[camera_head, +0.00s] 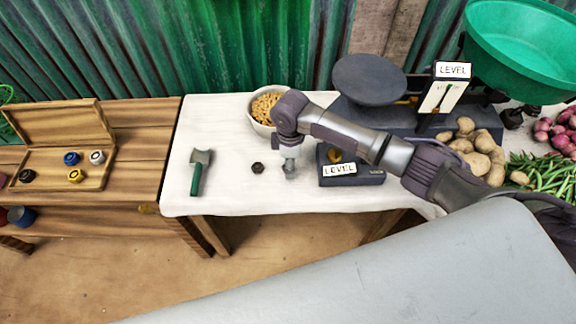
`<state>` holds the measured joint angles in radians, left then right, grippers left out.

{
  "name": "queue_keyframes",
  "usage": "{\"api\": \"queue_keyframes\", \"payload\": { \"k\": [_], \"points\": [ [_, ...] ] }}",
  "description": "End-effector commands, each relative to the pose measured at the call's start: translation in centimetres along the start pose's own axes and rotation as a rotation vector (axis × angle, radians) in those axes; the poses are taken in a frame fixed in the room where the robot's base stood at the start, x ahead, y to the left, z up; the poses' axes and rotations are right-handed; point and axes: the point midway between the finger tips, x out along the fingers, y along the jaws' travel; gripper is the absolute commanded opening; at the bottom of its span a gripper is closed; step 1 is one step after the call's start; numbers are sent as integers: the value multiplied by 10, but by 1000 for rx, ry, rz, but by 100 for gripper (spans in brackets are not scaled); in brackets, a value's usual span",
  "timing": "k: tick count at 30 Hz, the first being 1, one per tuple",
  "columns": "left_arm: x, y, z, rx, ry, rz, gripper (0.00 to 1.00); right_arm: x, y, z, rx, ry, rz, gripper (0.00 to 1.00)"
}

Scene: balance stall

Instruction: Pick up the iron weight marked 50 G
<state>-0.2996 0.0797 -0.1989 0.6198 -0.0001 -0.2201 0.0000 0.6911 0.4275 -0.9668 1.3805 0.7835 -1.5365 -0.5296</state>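A small dark weight (258,169) sits on the white tabletop, left of my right gripper. It looks like an iron weight, but its marking is too small to read. My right gripper (290,173) points down over the table just to the right of this weight, apart from it in the picture. Its fingers are small and seen from above, so I cannot tell whether they are open or shut. My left gripper is out of view.
A green-handled scoop (198,172), a bowl of yellow pieces (266,106), a small black scale (350,176) and a large scale (372,115) share the white table (226,194). Potatoes (480,150) lie at right. An open wooden box (45,163) with several coloured round weights is at left.

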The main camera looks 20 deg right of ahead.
Motion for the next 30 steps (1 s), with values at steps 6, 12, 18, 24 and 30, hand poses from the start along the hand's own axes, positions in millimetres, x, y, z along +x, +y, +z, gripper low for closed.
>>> {"api": "queue_keyframes", "payload": {
  "k": [6,12,18,24,30],
  "points": [
    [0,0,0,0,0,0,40,4,0,0,-1,2,1,60],
    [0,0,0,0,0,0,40,3,0,0,-1,1,1,37],
    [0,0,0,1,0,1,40,3,0,0,0,1,1,3],
    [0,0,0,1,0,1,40,3,0,0,0,1,1,0],
    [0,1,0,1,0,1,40,-2,1,0,0,1,1,0]
  ]
}}
